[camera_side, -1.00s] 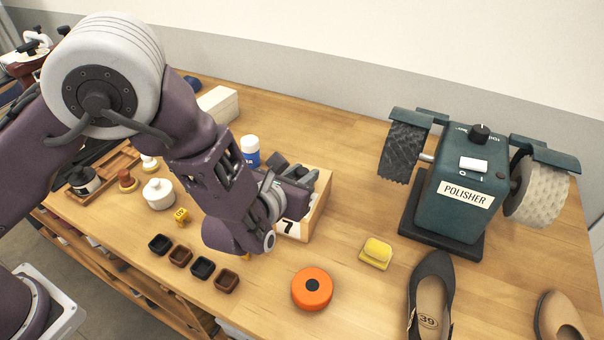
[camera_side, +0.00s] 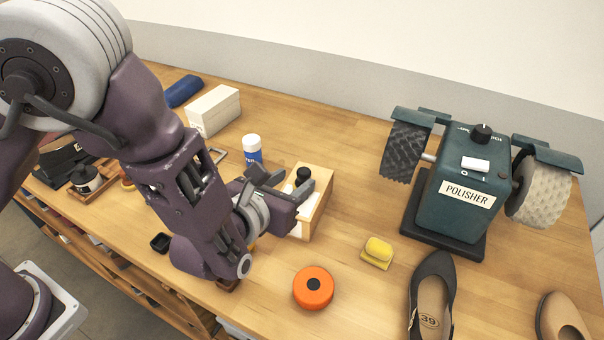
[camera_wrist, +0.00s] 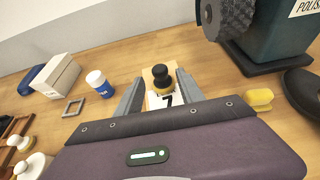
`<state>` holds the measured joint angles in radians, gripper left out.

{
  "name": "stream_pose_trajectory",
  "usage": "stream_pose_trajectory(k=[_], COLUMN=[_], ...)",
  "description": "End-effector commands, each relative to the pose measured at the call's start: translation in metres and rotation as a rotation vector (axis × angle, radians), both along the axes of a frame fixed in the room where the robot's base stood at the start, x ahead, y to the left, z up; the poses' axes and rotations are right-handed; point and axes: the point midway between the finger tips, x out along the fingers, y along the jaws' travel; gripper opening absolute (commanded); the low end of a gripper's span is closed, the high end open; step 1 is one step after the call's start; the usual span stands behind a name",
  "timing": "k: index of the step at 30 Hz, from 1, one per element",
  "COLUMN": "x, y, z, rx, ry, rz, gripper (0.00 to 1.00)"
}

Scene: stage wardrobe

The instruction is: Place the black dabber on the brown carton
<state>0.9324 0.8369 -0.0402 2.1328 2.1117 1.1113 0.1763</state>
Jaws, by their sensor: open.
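The black dabber (camera_side: 303,174) stands upright on the brown carton (camera_side: 319,210), a light wooden-brown box with a white label reading 7. In the wrist view the dabber (camera_wrist: 161,76) shows a round black knob above a yellowish lower part, and the carton's label (camera_wrist: 167,100) shows below it. My gripper (camera_side: 284,190) is open at the carton's near left side. In the wrist view its two fingers lie left and right of the dabber with clear gaps, and hold nothing. My gripper hides part of the carton's front.
A blue-and-white bottle (camera_side: 252,149) stands left behind the carton, with a white box (camera_side: 213,110) farther back. An orange tin (camera_side: 313,287) and yellow sponge (camera_side: 377,252) lie in front. The polisher (camera_side: 460,195) and shoes (camera_side: 431,297) stand right. Table between carton and polisher is clear.

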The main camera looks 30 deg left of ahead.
Motion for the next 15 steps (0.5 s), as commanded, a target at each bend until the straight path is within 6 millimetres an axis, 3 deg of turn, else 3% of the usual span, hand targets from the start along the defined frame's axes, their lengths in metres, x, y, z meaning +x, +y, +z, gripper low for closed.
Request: stream_pose_trajectory(k=[6, 15], x=[-0.046, -0.059], y=[-0.001, 0.0], z=[0.019, 0.024], rx=[-0.001, 0.0], ry=[0.0, 0.0], rz=[-0.003, 0.0], gripper=[0.45, 0.45])
